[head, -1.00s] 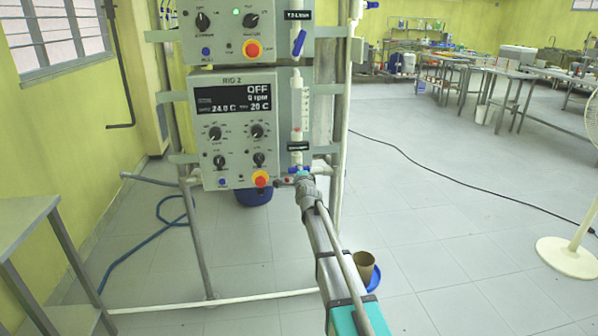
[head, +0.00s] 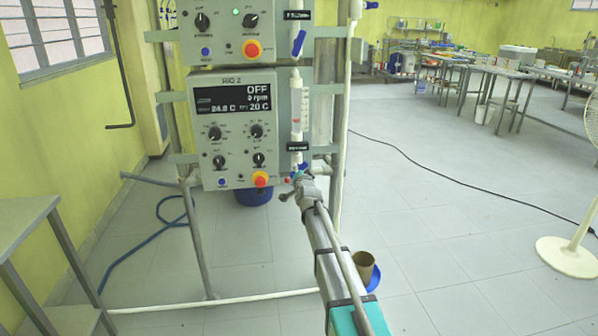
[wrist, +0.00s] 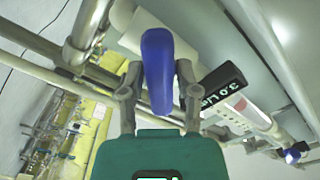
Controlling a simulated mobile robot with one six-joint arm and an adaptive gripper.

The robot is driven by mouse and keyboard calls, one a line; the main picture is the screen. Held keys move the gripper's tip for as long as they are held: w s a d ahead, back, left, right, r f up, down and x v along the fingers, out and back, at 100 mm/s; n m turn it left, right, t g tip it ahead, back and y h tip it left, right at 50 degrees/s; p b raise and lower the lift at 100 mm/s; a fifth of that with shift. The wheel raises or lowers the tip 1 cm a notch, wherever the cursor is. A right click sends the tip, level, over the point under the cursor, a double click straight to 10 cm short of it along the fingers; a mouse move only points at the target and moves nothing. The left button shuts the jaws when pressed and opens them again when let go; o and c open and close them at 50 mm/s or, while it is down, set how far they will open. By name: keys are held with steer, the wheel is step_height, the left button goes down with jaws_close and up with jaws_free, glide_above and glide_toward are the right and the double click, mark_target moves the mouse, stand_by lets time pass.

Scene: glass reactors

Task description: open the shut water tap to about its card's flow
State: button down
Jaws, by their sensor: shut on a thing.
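A blue tap lever (wrist: 158,48) stands between the two fingers of my gripper (wrist: 160,80) in the wrist view, with a finger on each side. The gripper is shut on it. A black card (wrist: 222,88) to its right reads about 3.0 L/min; the same card (head: 298,146) is too small to read in the head view. In the head view my gripper (head: 299,186) is at the lower right of the RIG 2 panel, below this card. The lever's angle to its pipe is hard to tell. The clear flow tube (head: 297,105) rises above the card.
The RIG 2 panel (head: 234,130) reads OFF. Another blue lever (head: 299,43) is higher on the frame. Grey pipes surround the gripper. A blue bucket (head: 254,196) stands behind, and a brown pot (head: 364,264) on the floor right of my arm. Floor to the right is mostly clear.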

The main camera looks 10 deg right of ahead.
steer(key=shift+n, duration=0.6)
steer(key=shift+c, duration=2.4)
jaws_free()
steer(key=shift+s, duration=0.1)
steer(key=s, duration=1.1)
steer(key=shift+s, duration=0.4)
